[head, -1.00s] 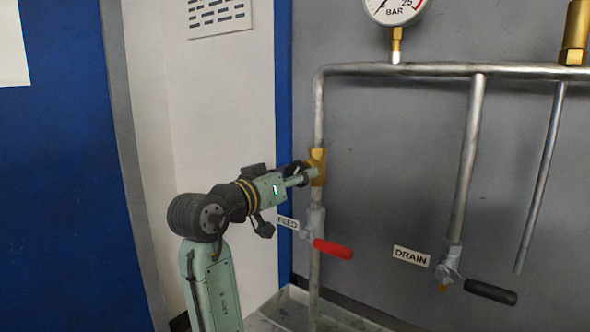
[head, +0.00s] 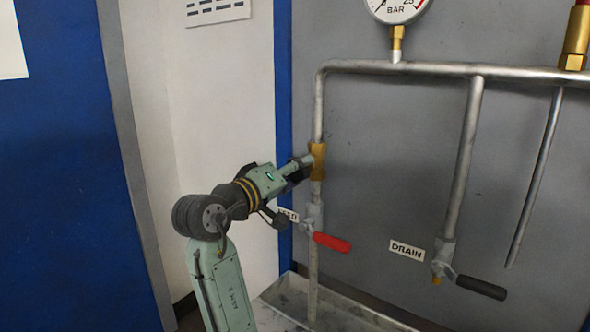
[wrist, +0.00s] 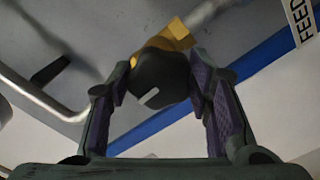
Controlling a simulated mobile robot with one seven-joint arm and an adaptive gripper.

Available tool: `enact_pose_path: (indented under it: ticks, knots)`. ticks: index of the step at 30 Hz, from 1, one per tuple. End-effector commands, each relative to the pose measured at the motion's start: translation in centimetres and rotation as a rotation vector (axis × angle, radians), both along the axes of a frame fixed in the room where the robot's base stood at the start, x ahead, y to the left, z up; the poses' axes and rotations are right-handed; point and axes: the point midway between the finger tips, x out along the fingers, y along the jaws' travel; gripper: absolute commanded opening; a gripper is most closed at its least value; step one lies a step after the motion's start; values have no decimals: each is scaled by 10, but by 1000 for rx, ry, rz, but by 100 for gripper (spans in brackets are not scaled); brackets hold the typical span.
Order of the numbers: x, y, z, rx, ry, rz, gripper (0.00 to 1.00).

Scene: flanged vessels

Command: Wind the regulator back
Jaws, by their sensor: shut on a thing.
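The regulator is a brass body (head: 318,160) on the left vertical pipe, above the red-handled feed valve. Its black knob (wrist: 160,78) shows in the wrist view with a pale mark on its face, and the brass body (wrist: 176,36) is behind it. My gripper (head: 308,162) reaches it from the left in the head view. In the wrist view my gripper (wrist: 164,88) has its purple-padded fingers on both sides of the knob, shut on it. In the head view the knob is mostly hidden by my gripper.
The red feed handle (head: 332,242) sticks out to the right just below my gripper. The FEED label (head: 289,214) is partly covered by my arm. A black drain handle (head: 482,288), a pressure gauge (head: 396,8) and a metal tray (head: 290,296) are nearby.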

Motion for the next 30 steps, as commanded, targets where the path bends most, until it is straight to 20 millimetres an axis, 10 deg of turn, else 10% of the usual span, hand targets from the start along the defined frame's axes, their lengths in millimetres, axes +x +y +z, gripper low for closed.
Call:
enact_pose_path:
  ticks: [11, 12, 30]
  knots:
    - [0, 0, 0, -6, 4, 0, 18]
    - [0, 0, 0, -6, 4, 0, 48]
    - [-1, 1, 0, -4, 2, 1, 67]
